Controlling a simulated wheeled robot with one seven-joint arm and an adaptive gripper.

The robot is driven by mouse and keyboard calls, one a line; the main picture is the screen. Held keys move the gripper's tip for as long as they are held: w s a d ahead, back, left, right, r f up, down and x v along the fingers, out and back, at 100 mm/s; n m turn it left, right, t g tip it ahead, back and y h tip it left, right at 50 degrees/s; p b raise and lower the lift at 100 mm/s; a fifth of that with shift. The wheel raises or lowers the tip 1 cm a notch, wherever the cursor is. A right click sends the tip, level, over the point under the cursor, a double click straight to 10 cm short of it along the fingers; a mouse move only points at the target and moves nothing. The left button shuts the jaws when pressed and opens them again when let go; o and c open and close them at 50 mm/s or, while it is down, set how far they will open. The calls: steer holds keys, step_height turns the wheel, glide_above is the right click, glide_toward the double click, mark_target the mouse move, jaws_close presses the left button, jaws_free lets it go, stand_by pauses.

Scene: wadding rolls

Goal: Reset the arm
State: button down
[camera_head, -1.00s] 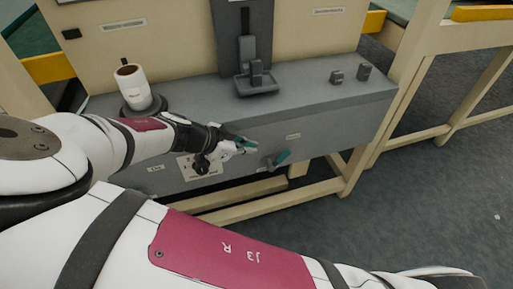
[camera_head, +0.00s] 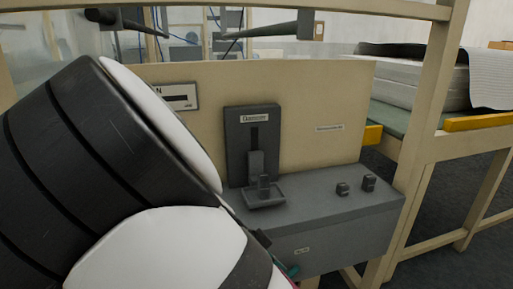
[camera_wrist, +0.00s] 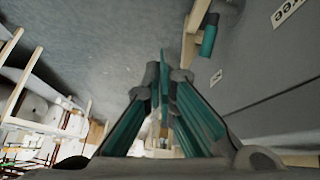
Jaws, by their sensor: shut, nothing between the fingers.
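My gripper (camera_wrist: 165,75) shows in the wrist view with its teal-padded fingers together and nothing between them. It is hidden behind my arm in the head view. A small teal handle (camera_wrist: 208,35) is at the upper right of the wrist view, beside the grey box, apart from my fingers. My white and black arm links fill the left of the head view.
The grey control box (camera_head: 325,215) has a slotted lever plate (camera_head: 252,145) and two small knobs (camera_head: 342,189) (camera_head: 369,183). A beige post (camera_head: 425,130) stands at right. Stacked wadding (camera_head: 420,78) lies behind it. Floor (camera_wrist: 100,60) shows clear in the wrist view.

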steer(key=s+d+r+n+g+y, duration=0.1)
steer(key=s+d+r+n+y, duration=0.2)
steer(key=s+d+r, duration=0.35)
steer(key=s+d+r+n+g+y, duration=0.2)
steer(key=s+d+r+n+y, duration=0.2)
steer(key=s+r, duration=0.45)
steer(key=s+d+r+n+t, duration=0.1)
steer(key=s+d+r+n, duration=0.15)
steer(key=s, duration=0.35)
steer(key=s+d+r+n+t, duration=0.2)
steer(key=s+r+n, duration=0.15)
steer(key=s, duration=0.35)
step_height(320, 180, up, 19)
steer(key=t+p, duration=0.3)
steer(key=p, duration=1.4)
steer(key=shift+w+a, duration=0.15)
